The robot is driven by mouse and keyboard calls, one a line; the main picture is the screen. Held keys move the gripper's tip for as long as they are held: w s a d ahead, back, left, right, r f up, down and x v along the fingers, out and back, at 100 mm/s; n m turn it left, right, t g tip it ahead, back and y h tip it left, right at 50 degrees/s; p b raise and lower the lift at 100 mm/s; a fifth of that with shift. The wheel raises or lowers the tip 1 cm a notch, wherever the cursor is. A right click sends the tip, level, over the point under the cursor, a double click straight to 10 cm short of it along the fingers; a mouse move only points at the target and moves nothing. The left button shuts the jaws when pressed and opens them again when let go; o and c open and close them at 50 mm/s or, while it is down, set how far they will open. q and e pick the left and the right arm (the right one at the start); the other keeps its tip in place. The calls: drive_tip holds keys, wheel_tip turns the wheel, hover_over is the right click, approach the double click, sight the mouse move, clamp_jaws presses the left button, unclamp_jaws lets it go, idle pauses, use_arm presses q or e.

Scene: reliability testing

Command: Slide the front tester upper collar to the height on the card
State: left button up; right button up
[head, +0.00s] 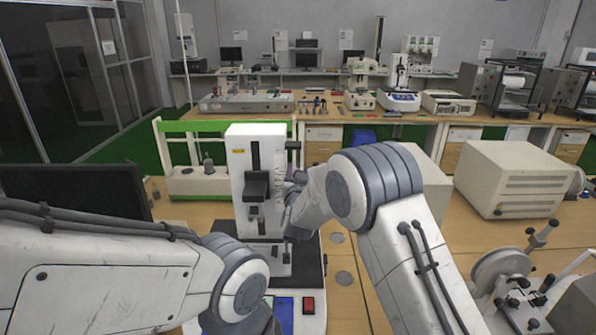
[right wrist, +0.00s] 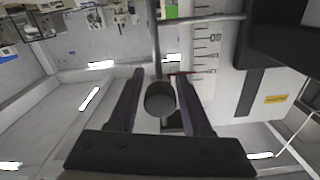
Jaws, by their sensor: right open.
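The front tester (head: 237,160) is a white column on a dark base, with a black slotted carriage on its face. In the right wrist view its white face with a printed scale (right wrist: 207,55) and a thin red mark shows at the right. A dark round piece (right wrist: 160,99), which looks like the upper collar, shows between the fingers of my right gripper (right wrist: 160,75). These fingers are open, with gaps on both sides of it. In the head view my right gripper is beside the column, largely hidden by my wrist. My left gripper is out of frame; I cannot make out the card.
A dark monitor (head: 75,190) stands left of the tester. A white box-shaped instrument (head: 516,180) and another device (head: 505,275) stand to the right. A red button (head: 308,305) sits at the tester's front.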

clamp_jaws()
idle(1.3)
